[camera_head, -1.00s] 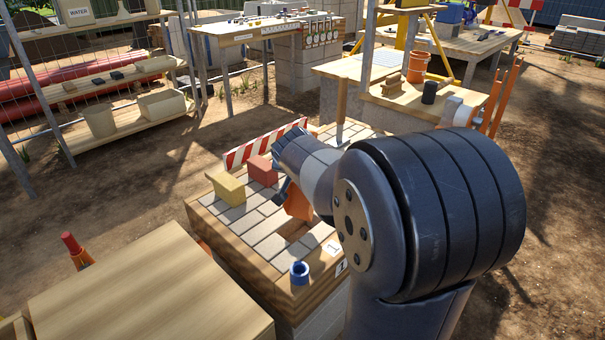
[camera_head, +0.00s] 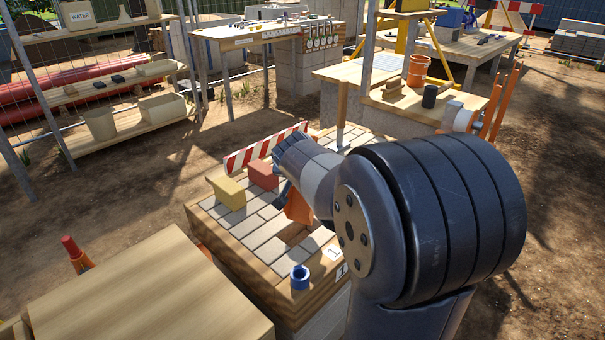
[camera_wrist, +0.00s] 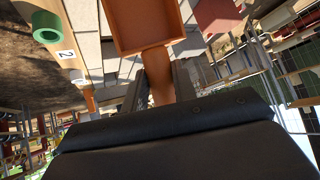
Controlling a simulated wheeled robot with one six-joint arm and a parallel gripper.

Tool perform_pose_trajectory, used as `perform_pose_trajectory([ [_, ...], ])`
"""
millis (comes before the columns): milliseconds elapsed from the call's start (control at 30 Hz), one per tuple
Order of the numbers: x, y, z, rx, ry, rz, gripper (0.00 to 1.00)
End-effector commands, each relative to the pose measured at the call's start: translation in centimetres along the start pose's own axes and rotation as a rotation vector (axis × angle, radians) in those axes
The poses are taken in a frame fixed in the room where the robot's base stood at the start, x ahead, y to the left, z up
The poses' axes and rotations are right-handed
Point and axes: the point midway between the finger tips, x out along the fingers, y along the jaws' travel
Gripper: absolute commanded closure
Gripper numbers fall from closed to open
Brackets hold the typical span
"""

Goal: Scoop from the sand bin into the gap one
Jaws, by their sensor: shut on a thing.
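My gripper (camera_wrist: 160,88) is shut on the handle of an orange scoop (camera_wrist: 147,27). The scoop's pan reaches the top edge of the wrist view; no sand shows on the part I see. In the head view the scoop (camera_head: 298,207) hangs over the paved bench top, partly hidden by my wrist. A recess in the paving (camera_head: 292,233) shows just below the scoop; I cannot tell whether it is gap one. White number tags (camera_head: 333,251) are on the bench's near right edge.
A blue ring-shaped piece (camera_head: 300,278) is at the near corner. A wooden box top (camera_head: 150,290) lies close at front left.

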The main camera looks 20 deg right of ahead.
Motion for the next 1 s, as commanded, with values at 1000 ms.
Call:
perform_pose_trajectory([
  [1000,-1.4,-0.2,-1.5,0.034,-0.142,-0.014,1.0],
])
